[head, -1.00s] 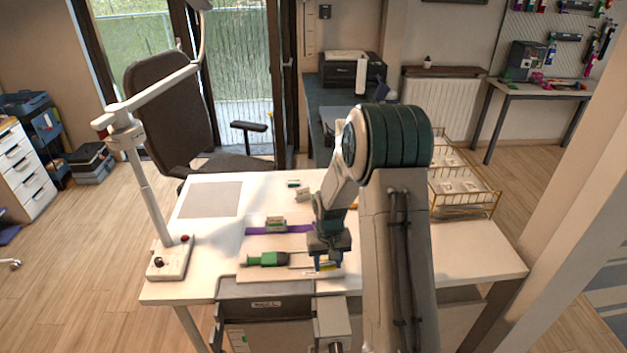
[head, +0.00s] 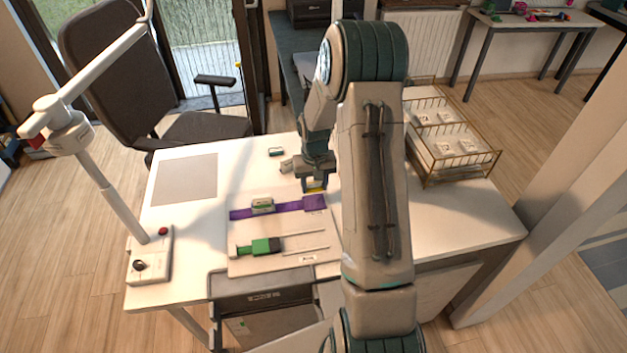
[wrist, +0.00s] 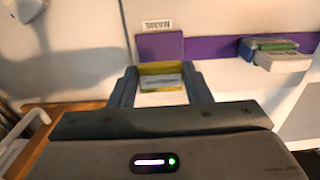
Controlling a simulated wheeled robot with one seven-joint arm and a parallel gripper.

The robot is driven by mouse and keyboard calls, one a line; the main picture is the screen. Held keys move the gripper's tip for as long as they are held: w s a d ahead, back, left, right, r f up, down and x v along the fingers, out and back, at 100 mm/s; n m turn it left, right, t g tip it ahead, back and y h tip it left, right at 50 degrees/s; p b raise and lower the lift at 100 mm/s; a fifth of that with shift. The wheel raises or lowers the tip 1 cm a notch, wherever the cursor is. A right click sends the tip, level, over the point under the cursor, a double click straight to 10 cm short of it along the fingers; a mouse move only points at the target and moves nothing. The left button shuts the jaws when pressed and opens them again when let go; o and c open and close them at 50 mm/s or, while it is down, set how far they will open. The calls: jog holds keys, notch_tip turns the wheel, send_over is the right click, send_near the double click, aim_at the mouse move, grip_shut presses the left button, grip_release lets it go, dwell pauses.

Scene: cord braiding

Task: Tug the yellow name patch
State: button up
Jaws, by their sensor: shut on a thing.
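The yellow name patch (wrist: 161,68) is between the two fingers of my gripper (wrist: 161,77) in the wrist view, with a pale strip below its yellow edge. In the head view the patch (head: 314,190) shows as a small yellow spot under my gripper (head: 314,184), which is shut on it. A purple strap (head: 275,208) lies on a pale board, and its wider purple end (head: 315,202) is just in front of the patch. In the wrist view the purple end (wrist: 160,46) is right beside the patch; I cannot tell whether they touch.
A green-and-black clamp (head: 262,246) with rails lies on the board (head: 290,262). A grey-green block (head: 262,205) sits on the strap. A lamp base (head: 150,258) stands left, a wire basket (head: 455,165) right. A NAME label (wrist: 157,25) lies beyond the purple end.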

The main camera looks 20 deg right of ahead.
aim_at(315, 191)
jog(key=shift+f+b, duration=1.65)
jog(key=shift+f, duration=1.1)
jog(key=shift+s+f+b, duration=0.1)
jog(key=shift+f+b, duration=0.2)
jog(key=shift+b, duration=0.15)
jog(key=o, duration=1.4)
jog(key=shift+r, duration=0.1)
jog(key=shift+r+p, duration=1.6)
jog(key=shift+r, duration=1.35)
